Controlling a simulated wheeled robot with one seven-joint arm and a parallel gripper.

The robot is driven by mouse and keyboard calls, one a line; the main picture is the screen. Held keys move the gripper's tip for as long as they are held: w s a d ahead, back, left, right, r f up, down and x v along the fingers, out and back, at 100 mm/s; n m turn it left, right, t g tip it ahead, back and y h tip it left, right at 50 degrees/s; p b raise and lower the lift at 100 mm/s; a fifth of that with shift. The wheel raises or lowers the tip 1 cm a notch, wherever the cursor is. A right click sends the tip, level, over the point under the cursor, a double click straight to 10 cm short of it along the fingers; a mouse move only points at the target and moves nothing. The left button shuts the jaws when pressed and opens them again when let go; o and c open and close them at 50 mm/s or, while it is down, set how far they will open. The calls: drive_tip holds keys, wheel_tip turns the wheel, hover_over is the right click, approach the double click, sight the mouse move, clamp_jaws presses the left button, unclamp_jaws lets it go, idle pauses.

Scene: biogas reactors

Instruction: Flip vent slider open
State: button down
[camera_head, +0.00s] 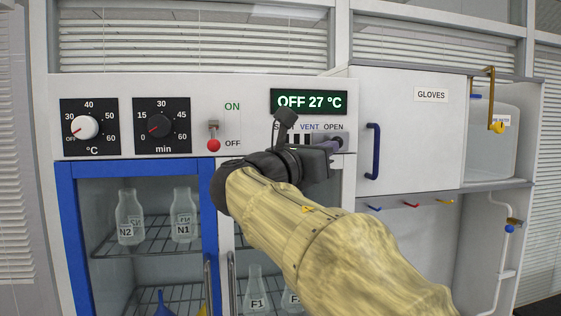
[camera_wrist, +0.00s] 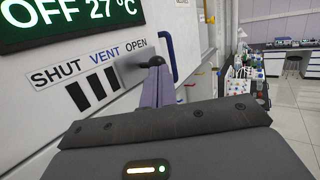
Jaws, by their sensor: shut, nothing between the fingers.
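The vent panel has a SHUT VENT OPEN label (camera_wrist: 88,60) and several black slots (camera_wrist: 97,88), which show uncovered in the wrist view. The vent slider's dark knob (camera_wrist: 151,62) sits at the right end, just below the word OPEN. My gripper (camera_wrist: 157,82) is shut, with nothing between its fingers. Its fingertips are at the knob, touching or very close to it; I cannot tell which. In the head view my gripper (camera_head: 334,143) is at the panel's right end, and my wrist hides part of the label and slots.
The display (camera_head: 309,101) above reads OFF 27 °C. Two dials (camera_head: 85,127) and a red-tipped ON/OFF switch (camera_head: 213,143) are to the left. A blue handle (camera_head: 373,151) on the GLOVES cabinet (camera_head: 412,140) stands close to the right. Flasks (camera_head: 183,217) stand on racks below.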

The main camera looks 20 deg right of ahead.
drive_tip(key=b+v, duration=0.4)
drive_tip(key=v, duration=1)
drive_tip(key=shift+w, duration=0.2)
